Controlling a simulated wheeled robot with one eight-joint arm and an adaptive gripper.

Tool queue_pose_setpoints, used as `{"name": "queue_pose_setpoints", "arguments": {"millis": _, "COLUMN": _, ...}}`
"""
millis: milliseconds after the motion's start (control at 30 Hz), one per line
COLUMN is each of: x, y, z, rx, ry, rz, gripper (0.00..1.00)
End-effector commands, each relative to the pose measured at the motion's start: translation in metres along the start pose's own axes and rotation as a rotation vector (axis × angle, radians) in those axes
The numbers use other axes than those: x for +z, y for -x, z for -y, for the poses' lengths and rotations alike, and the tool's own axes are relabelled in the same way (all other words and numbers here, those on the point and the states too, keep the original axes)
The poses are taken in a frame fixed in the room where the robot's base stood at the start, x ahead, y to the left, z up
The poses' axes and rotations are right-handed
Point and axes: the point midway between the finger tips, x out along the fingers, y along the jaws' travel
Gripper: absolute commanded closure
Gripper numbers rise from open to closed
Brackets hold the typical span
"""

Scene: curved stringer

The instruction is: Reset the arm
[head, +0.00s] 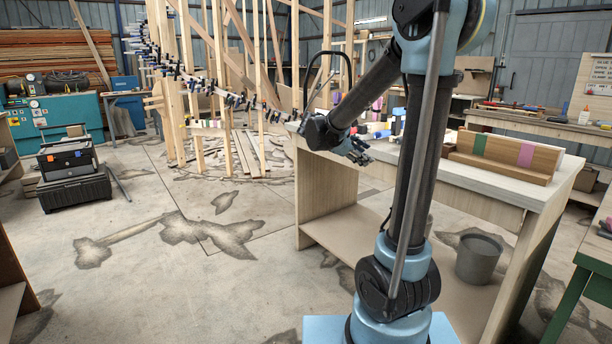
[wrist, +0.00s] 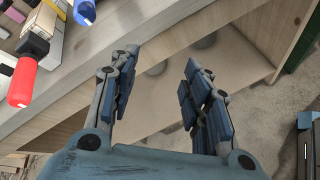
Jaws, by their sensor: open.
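My arm stands in front of the workbench (head: 463,184) in the head view, bent down to the left at its end. My gripper (head: 362,156) is at the left part of the bench, near its front edge, and looks small there. In the wrist view my gripper (wrist: 158,85) is open, with its two blue-padded fingers apart and nothing between them. Beyond the fingers I see the bench's lower shelf and the floor.
Red-handled (wrist: 22,82) and blue-handled (wrist: 84,10) clamps lie on the bench top. A wooden block with green and pink stripes (head: 500,155) lies on the bench. A grey bucket (head: 479,259) stands below. Black toolboxes (head: 72,185) stand at left; the floor between is open.

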Motion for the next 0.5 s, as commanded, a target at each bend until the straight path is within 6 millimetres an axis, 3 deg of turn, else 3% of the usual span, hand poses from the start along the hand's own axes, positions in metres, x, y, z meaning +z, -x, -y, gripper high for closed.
{"name": "queue_pose_setpoints", "arguments": {"millis": 200, "x": 0.028, "y": -0.006, "z": 0.064, "rx": -0.135, "ry": -0.194, "rz": -0.097, "gripper": 0.56}}
{"name": "queue_pose_setpoints", "arguments": {"millis": 500, "x": 0.046, "y": 0.000, "z": 0.154, "rx": -0.333, "ry": -0.477, "rz": -0.208, "gripper": 0.56}}
